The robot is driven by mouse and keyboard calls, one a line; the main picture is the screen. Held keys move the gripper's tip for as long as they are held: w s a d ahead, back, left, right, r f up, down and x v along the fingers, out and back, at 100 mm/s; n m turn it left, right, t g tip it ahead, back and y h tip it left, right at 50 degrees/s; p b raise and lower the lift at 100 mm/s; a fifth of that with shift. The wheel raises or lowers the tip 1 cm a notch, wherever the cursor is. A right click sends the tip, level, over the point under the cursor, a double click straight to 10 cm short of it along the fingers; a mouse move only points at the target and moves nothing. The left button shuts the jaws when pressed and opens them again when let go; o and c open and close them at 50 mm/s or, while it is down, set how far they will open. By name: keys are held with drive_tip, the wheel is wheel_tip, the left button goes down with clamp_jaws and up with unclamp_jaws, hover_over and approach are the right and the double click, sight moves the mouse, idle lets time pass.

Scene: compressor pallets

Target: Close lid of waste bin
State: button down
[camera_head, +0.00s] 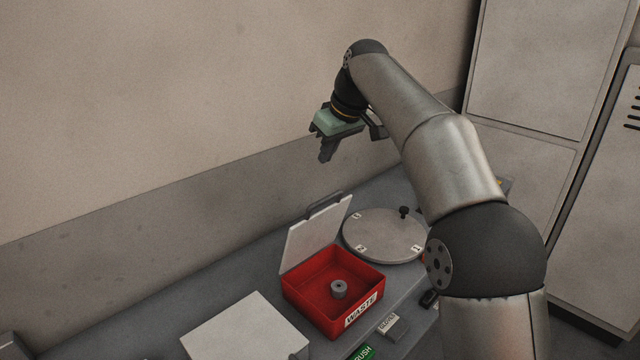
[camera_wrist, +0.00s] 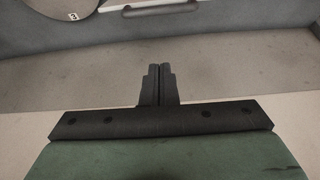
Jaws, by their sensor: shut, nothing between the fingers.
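The red waste bin (camera_head: 333,290) stands on the grey bench and carries a "WASTE" label on its front. Its pale lid (camera_head: 314,240) stands open, tilted up at the back edge, with a dark handle (camera_head: 325,204) along its top. The lid's handle (camera_wrist: 160,7) shows at the top edge of that view.
A round grey disc with numbered labels (camera_head: 384,236) lies right of the bin; part of it shows in the wrist view (camera_wrist: 62,5). A white box (camera_head: 246,330) stands at front left. The wall (camera_head: 180,110) runs behind the bench. Grey cabinets (camera_head: 530,70) stand at right.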

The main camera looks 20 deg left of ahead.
drive_tip(key=x, duration=0.3)
drive_tip(key=d+x, duration=0.1)
drive_tip(key=x, duration=0.1)
drive_tip(key=s+x, duration=0.1)
drive_tip(key=x, duration=0.2)
drive_tip(key=shift+w+d+f, duration=0.1)
drive_tip(key=shift+d+f, duration=0.05)
drive_tip(key=shift+f, duration=0.6)
drive_tip(key=shift+s+d+f, duration=0.2)
drive_tip(key=shift+s+d, duration=0.1)
drive_tip(key=shift+d, duration=0.15)
drive_tip(key=shift+f+b, duration=0.1)
drive_tip(key=shift+b, duration=0.3)
